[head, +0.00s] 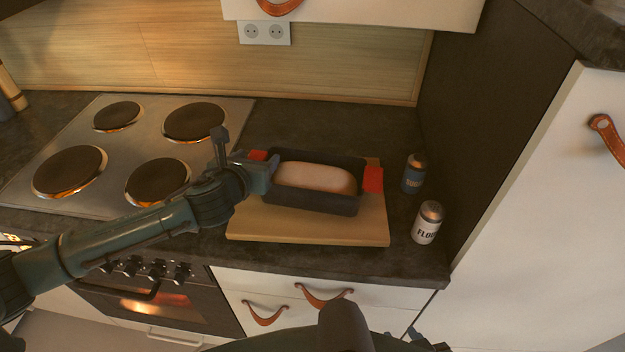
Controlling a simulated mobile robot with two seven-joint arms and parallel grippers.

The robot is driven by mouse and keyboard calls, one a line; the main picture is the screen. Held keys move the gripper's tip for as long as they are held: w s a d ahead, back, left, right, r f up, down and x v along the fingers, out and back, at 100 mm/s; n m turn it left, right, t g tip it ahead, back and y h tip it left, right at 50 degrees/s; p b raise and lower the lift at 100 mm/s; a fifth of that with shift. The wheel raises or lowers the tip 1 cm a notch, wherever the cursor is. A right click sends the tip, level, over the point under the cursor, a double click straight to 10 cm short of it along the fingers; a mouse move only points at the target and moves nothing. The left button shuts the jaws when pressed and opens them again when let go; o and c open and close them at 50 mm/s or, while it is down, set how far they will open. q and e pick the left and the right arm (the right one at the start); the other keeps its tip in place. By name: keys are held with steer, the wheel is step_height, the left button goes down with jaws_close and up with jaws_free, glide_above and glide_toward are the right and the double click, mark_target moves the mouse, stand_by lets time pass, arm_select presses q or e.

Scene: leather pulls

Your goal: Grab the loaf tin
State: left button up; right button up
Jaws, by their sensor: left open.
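The loaf tin (312,201) is dark and rectangular, with a pale loaf (315,177) inside. It has a red grip at each end, the right one (373,179) in full view and the left one (257,155) partly hidden by my gripper. The tin stands on a wooden board (300,228) on the counter. My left gripper (266,170) is open at the tin's left end, close to the left red grip. I cannot tell whether it touches the tin. Only small parts of what looks like my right gripper (422,341) show at the bottom edge.
A hob with several round plates (120,155) lies left of the board, under my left arm. A blue-labelled shaker (414,173) and a white flour shaker (427,222) stand right of the tin. A tall cabinet (540,210) closes off the right side.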

arm_select(q)
steer(key=shift+c, duration=0.3)
steer(key=c, duration=1.2)
steer(key=shift+r, duration=0.15)
jaws_close()
steer(key=shift+r, duration=0.1)
